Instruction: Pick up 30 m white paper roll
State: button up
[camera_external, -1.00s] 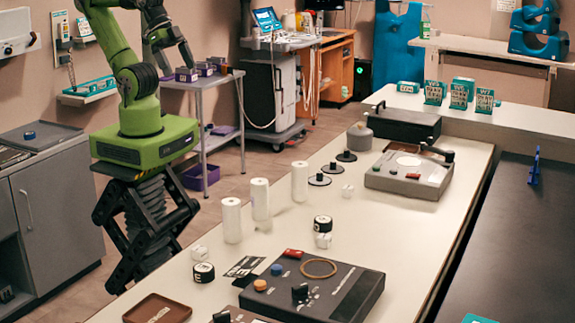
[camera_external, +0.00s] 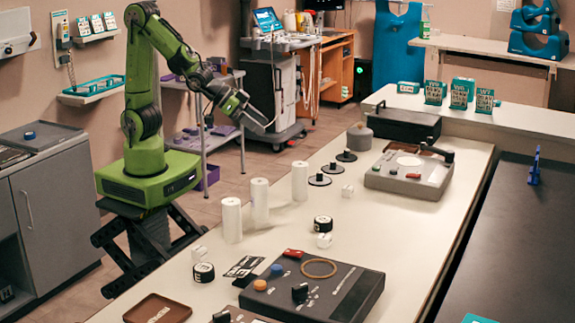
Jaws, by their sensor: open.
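Three upright white paper rolls stand on the long cream table: a front one (camera_external: 232,220), a middle one (camera_external: 260,202) and a farther one (camera_external: 300,181). I cannot read any length on them, so I cannot tell which is the 30 m roll. My gripper (camera_external: 262,128) is open and empty, up in the air beyond the table's left edge. It is above and behind the middle and front rolls, apart from all of them.
Around the rolls are a black-and-white tape roll (camera_external: 323,223), white cubes (camera_external: 347,191) and black discs (camera_external: 319,180). A dark control box (camera_external: 340,292) sits in front, a grey device (camera_external: 409,173) behind. A metal cart (camera_external: 222,140) stands left of the table.

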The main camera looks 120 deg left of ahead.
aim_at(306, 174)
jog(key=w+a+f+t+b, duration=0.1)
jog(key=w+f, duration=0.1)
jog(key=f, duration=0.2)
jog(key=w+a+f+t+b, duration=0.1)
jog(key=w+f+b, duration=0.1)
jog(key=f, duration=0.3)
jog(key=w+a+f+y+b, duration=0.1)
jog(key=w+f+b, duration=0.1)
jog(key=f, duration=0.2)
jog(key=shift+w+a+f+t, duration=0.15)
jog(key=shift+w+f+t, duration=0.05)
jog(key=shift+t, duration=0.2)
jog(key=x, duration=0.4)
jog(key=p+x, duration=0.1)
jog(key=x, duration=0.2)
jog(key=shift+w+a+r, duration=0.1)
jog(key=shift+r, duration=0.2)
jog(key=c, duration=1.1)
